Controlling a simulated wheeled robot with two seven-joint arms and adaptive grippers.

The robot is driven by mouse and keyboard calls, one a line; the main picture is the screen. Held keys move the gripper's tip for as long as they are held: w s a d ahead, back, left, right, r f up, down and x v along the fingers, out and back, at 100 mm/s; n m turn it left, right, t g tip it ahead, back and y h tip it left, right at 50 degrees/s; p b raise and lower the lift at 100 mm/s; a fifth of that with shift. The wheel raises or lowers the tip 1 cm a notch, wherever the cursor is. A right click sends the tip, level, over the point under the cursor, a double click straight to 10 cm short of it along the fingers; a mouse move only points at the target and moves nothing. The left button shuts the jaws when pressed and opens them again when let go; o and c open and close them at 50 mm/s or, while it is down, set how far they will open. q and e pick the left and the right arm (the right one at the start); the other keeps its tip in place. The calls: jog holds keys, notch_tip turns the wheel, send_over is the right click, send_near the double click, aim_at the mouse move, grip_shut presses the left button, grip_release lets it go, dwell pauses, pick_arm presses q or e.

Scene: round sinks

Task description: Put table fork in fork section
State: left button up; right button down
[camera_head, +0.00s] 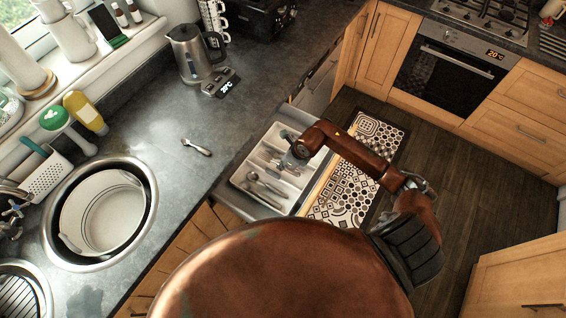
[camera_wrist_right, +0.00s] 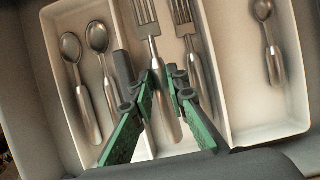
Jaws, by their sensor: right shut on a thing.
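The white cutlery tray (camera_head: 243,187) sits in an open drawer in the head view, and its rim also shows in the wrist view (camera_wrist_right: 52,100). My right gripper (camera_wrist_right: 166,74) points down into the tray, shut on a table fork (camera_wrist_right: 145,18). This fork's tines point to the top of the wrist view, and its handle runs between the green-padded fingers. A second fork (camera_wrist_right: 184,20) lies just right of it in the middle section. In the head view my right gripper (camera_head: 291,154) is small and its grip is unclear. My left gripper is out of view.
Two spoons (camera_wrist_right: 98,38) lie in the tray's left section, beside a dark handle (camera_wrist_right: 123,70). Another spoon (camera_wrist_right: 264,12) lies in the right section. One small utensil (camera_head: 197,146) lies on the counter. A round sink (camera_head: 102,213) and kettle (camera_head: 193,53) are nearby.

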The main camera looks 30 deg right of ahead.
dwell(0.3)
jog(key=c, duration=1.8)
grip_release()
jog(key=v, duration=1.2)
